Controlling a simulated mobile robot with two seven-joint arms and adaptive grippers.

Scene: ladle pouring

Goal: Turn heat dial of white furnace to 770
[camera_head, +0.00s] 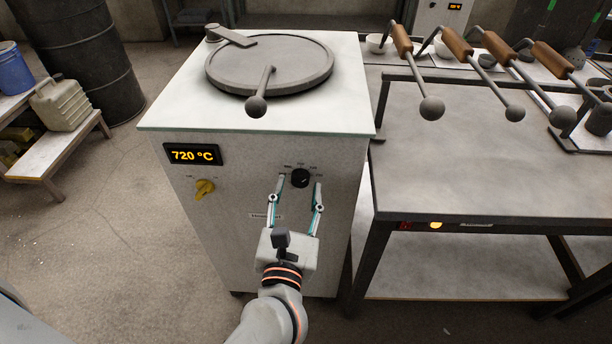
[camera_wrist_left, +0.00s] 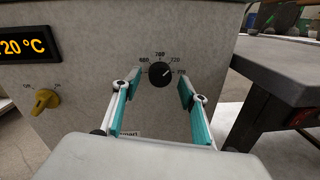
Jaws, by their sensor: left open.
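The white furnace (camera_head: 255,155) stands in the middle of the head view, with a display (camera_head: 193,155) reading 720 °C. Its black heat dial (camera_head: 300,178) is on the front face, right of centre. In the left wrist view the dial (camera_wrist_left: 160,74) has printed numbers around its top, and its pale pointer mark points up and right. My left gripper (camera_head: 297,188) is open, with its fingers on either side of the dial. In the left wrist view the gripper (camera_wrist_left: 158,88) shows a gap between each finger and the dial. My right gripper is not in view.
A yellow knob (camera_head: 204,188) sits below the display. A round lid (camera_head: 270,65) with a ball-ended handle lies on the furnace top. A metal table (camera_head: 480,150) stands close on the right, with several wooden-handled tools overhanging it. A low bench (camera_head: 65,150) is at left.

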